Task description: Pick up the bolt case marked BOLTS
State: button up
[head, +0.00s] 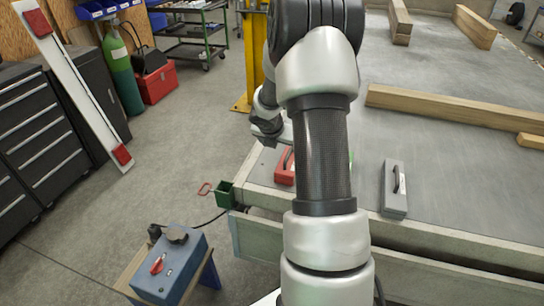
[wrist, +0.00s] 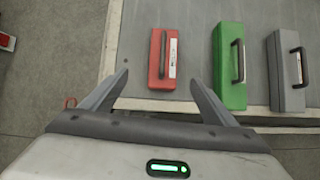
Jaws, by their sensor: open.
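Three cases with dark handles lie side by side on the trailer bed. In the wrist view, the red case (wrist: 172,60) is at left, the green case (wrist: 232,92) in the middle and the grey case (wrist: 284,88) at right. The red case carries a white label; I cannot read which case says BOLTS. My gripper (wrist: 160,78) is open and empty, its fingertips framing the red case's near end from above, apart from it. In the head view, the red case (head: 283,172) is partly hidden by my arm, the green one almost wholly; the grey case (head: 395,188) is clear.
Wooden beams (head: 450,107) lie farther back on the trailer bed (head: 440,165). A blue box (head: 172,270) with a red switch stands on a small stand at front left. A yellow post (head: 253,60) rises behind my arm. Bed space between the cases and beams is clear.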

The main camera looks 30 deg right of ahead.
jog(key=shift+n, duration=0.5)
jog(key=x, duration=0.4)
jog(key=b+x, duration=0.1)
jog(key=x, duration=0.3)
jog(key=b+x, duration=0.1)
jog(key=x, duration=0.4)
jog(key=shift+s+a+f, duration=0.2)
jog(key=shift+s, duration=0.1)
jog(key=shift+d+b+x, duration=0.2)
jog(key=shift+b+x, duration=0.1)
jog(key=shift+x, duration=1.25)
jog(key=shift+d+b+x, duration=0.25)
jog(key=shift+x, duration=1.3)
jog(key=shift+s+r, duration=0.15)
jog(key=shift+s, duration=0.05)
jog(key=c, duration=1.3)
jog(key=shift+r, duration=0.1)
jog(key=shift+c, duration=0.6)
